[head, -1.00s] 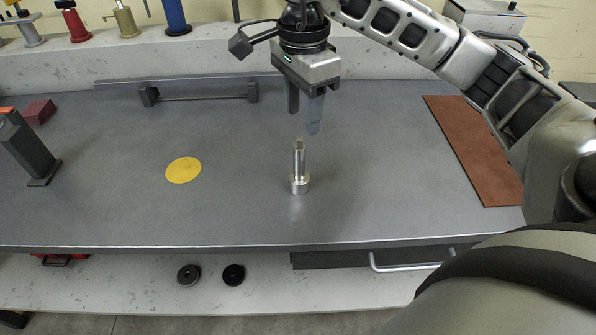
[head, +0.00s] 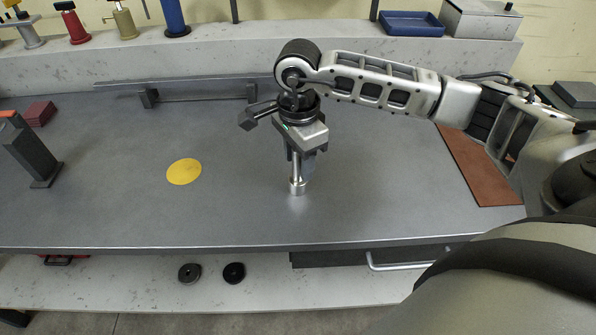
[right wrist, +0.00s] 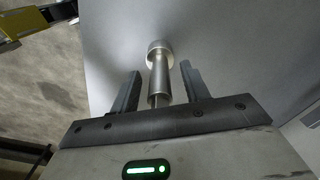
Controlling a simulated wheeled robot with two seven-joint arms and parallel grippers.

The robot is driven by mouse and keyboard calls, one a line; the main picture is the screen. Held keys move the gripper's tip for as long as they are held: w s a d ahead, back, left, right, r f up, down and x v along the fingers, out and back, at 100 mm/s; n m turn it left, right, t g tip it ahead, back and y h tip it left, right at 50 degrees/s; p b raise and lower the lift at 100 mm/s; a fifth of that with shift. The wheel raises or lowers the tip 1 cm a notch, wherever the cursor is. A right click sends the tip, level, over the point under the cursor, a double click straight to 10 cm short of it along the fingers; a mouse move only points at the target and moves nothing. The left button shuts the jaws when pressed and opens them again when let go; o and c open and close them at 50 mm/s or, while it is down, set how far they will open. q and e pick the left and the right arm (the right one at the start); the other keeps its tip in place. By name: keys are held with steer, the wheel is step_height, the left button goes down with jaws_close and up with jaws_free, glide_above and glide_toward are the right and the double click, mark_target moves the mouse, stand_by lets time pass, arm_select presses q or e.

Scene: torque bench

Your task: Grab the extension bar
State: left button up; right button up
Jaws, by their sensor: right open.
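The extension bar (head: 297,184) is a silvery metal bar with a wider round base. It stands upright on the grey bench (head: 380,200), right of the yellow disc. My right gripper (head: 302,168) points down over it, and its fingers hide part of the shaft. In the right wrist view the bar (right wrist: 159,70) runs between the two fingers of the open gripper (right wrist: 158,85), with a gap on each side. My left gripper is not in view.
A yellow disc (head: 184,171) lies left of the bar. A dark post (head: 30,150) stands at the left and a low rail (head: 200,97) at the back. A brown mat (head: 475,165) lies at the right. The bench around the bar is clear.

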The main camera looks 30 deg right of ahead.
jaws_close()
steer(key=shift+r, duration=0.1)
